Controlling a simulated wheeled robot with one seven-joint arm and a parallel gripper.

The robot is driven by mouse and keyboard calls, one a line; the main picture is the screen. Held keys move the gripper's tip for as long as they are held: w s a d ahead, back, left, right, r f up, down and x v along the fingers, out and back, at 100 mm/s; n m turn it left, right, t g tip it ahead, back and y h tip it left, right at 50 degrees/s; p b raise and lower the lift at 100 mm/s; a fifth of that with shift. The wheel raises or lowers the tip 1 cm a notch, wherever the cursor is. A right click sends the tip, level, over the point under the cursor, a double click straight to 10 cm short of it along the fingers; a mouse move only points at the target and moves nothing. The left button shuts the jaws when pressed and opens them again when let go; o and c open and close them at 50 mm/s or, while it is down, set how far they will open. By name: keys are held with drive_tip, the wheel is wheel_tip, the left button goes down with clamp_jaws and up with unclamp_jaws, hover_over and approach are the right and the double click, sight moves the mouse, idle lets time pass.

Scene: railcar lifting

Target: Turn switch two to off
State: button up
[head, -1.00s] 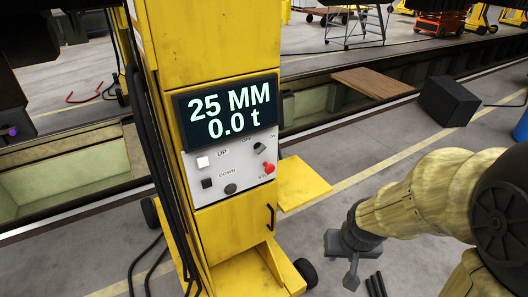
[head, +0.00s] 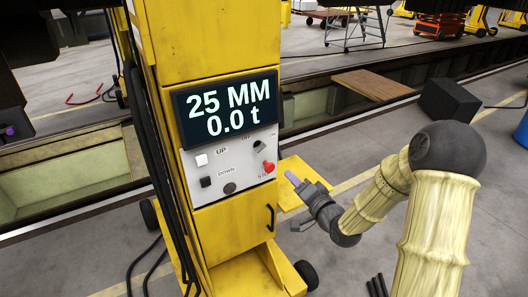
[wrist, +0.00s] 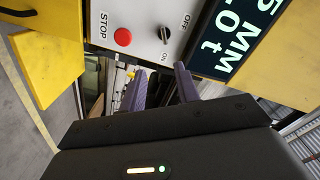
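The black rotary switch (head: 260,146) is at the upper right of the white control panel on the yellow lifting column. In the wrist view the switch (wrist: 165,35) lies between the labels OFF and ON, and its handle seems to point toward ON. I see no number two on it. My gripper (head: 297,182) is right of and below the panel, apart from it. In the wrist view its two purple fingers (wrist: 160,86) are spread with nothing between them, below the switch in the picture.
A red STOP button (head: 268,167) sits just below the switch. UP and DOWN buttons are farther left. The display (head: 228,108) reads 25 MM and 0.0 t. A yellow shelf (head: 302,172) juts out right of the column. Black cables (head: 152,150) hang at its left.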

drive_tip(key=shift+a+r, duration=0.1)
drive_tip(key=shift+r, duration=0.1)
drive_tip(key=p, duration=0.7)
approach(263, 149)
drive_tip(key=x, duration=0.9)
drive_tip(key=shift+w+a, duration=0.15)
drive_tip(key=shift+w, duration=0.1)
drive_tip(key=shift+c, duration=0.2)
clamp_jaws()
